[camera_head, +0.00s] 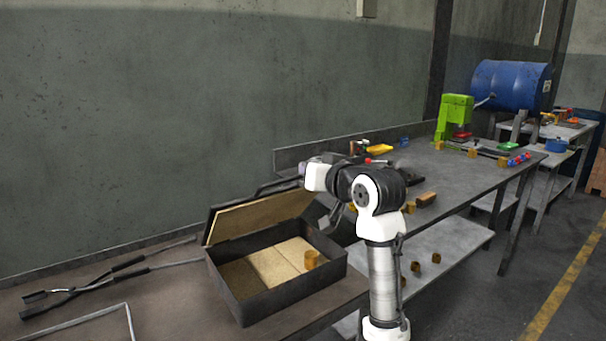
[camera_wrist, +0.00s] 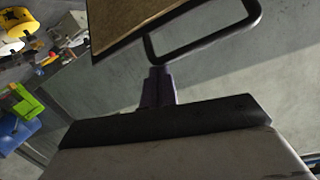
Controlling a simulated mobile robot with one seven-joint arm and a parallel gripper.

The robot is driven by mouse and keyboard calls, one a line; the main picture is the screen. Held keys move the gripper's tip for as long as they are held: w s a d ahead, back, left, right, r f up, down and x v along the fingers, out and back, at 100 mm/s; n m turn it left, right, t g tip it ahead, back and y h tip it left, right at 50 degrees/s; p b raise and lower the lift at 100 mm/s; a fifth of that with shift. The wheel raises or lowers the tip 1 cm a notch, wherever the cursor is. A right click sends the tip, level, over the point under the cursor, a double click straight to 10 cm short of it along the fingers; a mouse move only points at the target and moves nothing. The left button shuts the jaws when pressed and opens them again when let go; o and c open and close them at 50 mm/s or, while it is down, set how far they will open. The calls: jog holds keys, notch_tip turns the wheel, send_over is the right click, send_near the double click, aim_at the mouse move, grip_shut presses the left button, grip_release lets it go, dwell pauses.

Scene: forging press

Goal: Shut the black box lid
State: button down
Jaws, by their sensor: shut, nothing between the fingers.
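The black box (camera_head: 232,290) stands open on the near bench, with a pale tan inside. Its lid (camera_head: 258,215) is raised and tilted back toward the wall, tan lining showing. In the wrist view the lid (camera_wrist: 125,22) fills the top, with its dark loop handle (camera_wrist: 205,50) sticking out. My gripper (camera_wrist: 158,75) is shut and empty, its fingertips at the handle's near corner; I cannot tell whether they touch. In the head view my arm reaches left to the lid and its wrist hides the fingers.
The bench (camera_head: 460,180) on the right holds a green press (camera_head: 454,117) and small parts. A blue drum (camera_head: 511,86) is behind. Free floor lies at right.

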jog(key=s+d+f+t+y+b, duration=0.2)
jog(key=s+f+t+b, duration=0.1)
jog(key=f+b, duration=0.8)
jog(key=s+d+f+m+t+y+b, duration=0.1)
jog(key=s+d+f+t+b, duration=0.2)
jog(key=f+b, duration=0.9)
jog(key=shift+s+d+t+y+b, duration=0.4)
jog(key=shift+s+t+b, duration=0.65)
jog(key=shift+b, duration=1.1)
